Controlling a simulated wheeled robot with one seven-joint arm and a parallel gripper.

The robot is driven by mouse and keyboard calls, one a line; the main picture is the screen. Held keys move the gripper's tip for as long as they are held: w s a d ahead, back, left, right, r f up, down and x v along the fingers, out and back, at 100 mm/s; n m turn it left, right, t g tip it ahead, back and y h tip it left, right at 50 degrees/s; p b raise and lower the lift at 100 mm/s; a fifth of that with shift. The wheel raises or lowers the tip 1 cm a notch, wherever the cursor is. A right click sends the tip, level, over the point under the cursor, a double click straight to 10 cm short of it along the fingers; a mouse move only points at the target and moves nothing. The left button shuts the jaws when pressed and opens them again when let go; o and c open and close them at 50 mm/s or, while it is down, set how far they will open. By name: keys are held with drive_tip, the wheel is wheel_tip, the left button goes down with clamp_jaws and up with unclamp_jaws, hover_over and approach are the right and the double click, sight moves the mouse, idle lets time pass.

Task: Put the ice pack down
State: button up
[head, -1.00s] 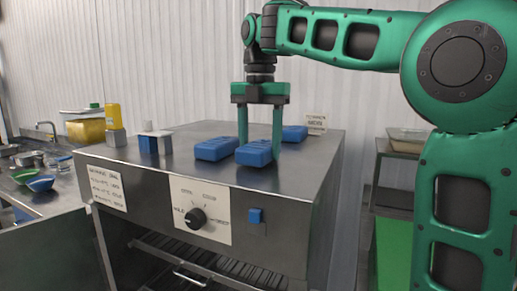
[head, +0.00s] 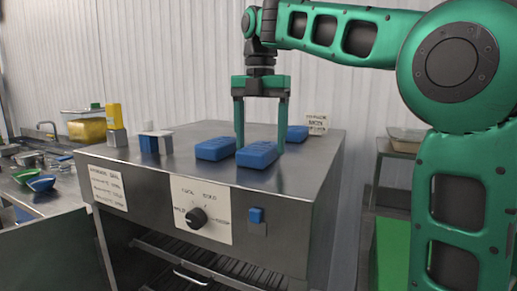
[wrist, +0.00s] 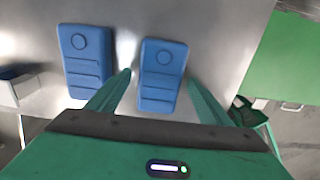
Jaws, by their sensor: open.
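A blue ice pack (head: 257,156) lies flat on the steel top of the cabinet (head: 300,178). My gripper (head: 260,148) is open above it, fingers pointing down on either side of the pack. In the wrist view the same ice pack (wrist: 161,75) lies between the spread fingers (wrist: 160,80), with a gap visible on each side. A second blue pack (head: 215,149) lies to its left, also seen in the wrist view (wrist: 83,60). A third blue pack (head: 297,133) lies behind to the right, partly hidden by a finger.
A blue-and-white block (head: 155,143) and a yellow bottle on a grey block (head: 115,125) stand to the left. A small sign (head: 317,124) stands at the back right. The cabinet front has a dial (head: 196,218). The front strip of the top is clear.

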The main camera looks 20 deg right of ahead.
sight(260, 146)
drive_tip(key=shift+r, duration=2.85)
